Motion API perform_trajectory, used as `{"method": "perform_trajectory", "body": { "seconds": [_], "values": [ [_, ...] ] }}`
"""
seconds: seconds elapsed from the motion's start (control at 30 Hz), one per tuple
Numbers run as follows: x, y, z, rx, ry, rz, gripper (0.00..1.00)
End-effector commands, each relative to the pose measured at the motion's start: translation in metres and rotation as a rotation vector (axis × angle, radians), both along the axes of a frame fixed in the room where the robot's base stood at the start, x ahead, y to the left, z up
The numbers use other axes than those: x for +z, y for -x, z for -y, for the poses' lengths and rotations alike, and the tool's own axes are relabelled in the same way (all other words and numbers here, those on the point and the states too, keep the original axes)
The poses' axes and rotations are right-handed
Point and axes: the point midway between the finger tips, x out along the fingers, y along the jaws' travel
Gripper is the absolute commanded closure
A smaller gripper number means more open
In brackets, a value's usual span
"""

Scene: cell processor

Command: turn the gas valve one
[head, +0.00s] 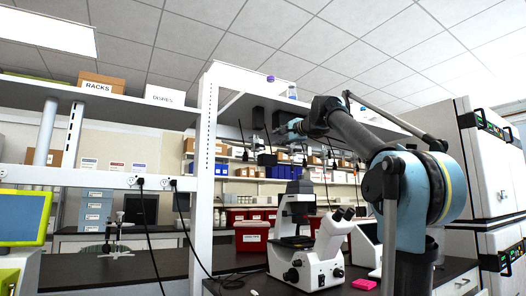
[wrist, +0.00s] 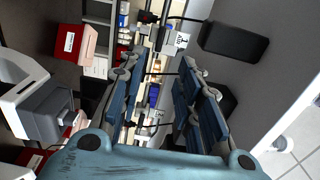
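In the wrist view, a small light-coloured fitting with a white tag that appears to read 1 (wrist: 180,42) sits just beyond my fingertips; it looks like gas valve one. A dark knob-like part (wrist: 148,17) is at its upper left. My gripper (wrist: 158,68) is open, its two blue-grey fingers apart with nothing held between them. The tagged fitting is ahead of the fingers and not touching them as far as I can tell. In the head view my gripper (head: 291,127) is high under the overhead shelf; the valve is too small there to make out.
Dark boxes (wrist: 235,42) hang right of the fingers in the wrist view. A white microscope (head: 318,262) stands on the dark bench below my arm. Red bins (head: 252,238) are behind it. A white shelf post (head: 206,160) rises left of the gripper.

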Motion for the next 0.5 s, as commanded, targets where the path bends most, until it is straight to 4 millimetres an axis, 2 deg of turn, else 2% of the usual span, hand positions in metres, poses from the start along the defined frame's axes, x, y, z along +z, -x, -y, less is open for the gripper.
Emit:
{"method": "perform_trajectory", "body": {
  "seconds": [0.17, 0.5],
  "values": [
    [0.001, -0.015, -0.003, -0.008, -0.004, 0.000, 0.68],
    [0.001, -0.061, -0.029, -0.012, -0.002, 0.000, 0.68]
  ]
}}
